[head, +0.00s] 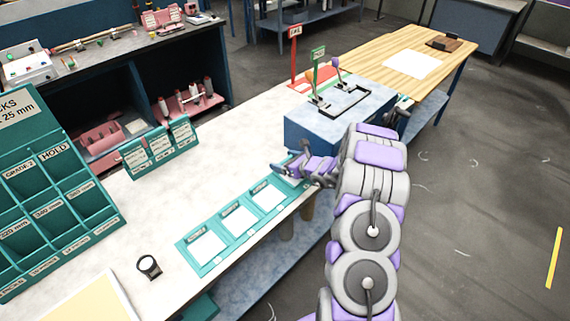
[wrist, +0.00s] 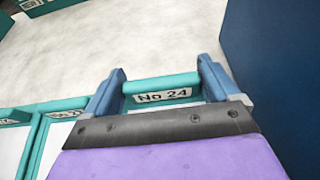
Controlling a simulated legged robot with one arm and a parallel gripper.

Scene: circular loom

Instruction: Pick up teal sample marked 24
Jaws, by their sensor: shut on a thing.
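The teal sample (wrist: 160,83) is a short teal bar with a white label reading "No 24" in the wrist view. My gripper (wrist: 163,86) is shut on it, one blue finger at each end of the bar. In the head view my gripper (head: 284,170) is at the right end of the teal tray (head: 228,241), beside the blue box. The sample is too small to make out clearly there. I cannot tell whether it touches the surface beneath.
A blue box (head: 318,132) with levers stands close to the right of my gripper. A teal rack (head: 55,190) stands at the left, and teal card holders (head: 160,150) stand behind. A black ring-shaped object (head: 149,266) lies near the front. The pale bench (head: 225,150) is clear in the middle.

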